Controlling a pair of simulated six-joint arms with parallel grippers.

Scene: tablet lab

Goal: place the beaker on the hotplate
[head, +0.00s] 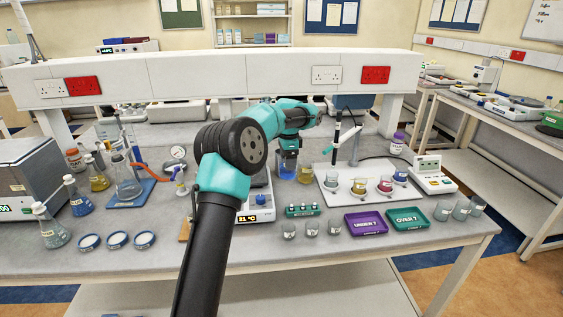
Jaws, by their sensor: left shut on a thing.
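My left gripper (288,158) reaches over the bench from the front and points down. It is shut on a beaker (287,170) with blue in it, just right of the hotplate. Whether the beaker touches the bench is hard to tell. The hotplate (262,214) has a white front with a display reading about 21 °C and a blue knob. My left arm hides much of its top and left side. My right gripper is not in view.
A yellow-filled beaker (305,174) stands close right of the held one. A white tray (340,195) with several small coloured vessels lies further right. A green rack (302,210), small beakers, a purple tray (366,223) and a green tray (407,219) lie in front.

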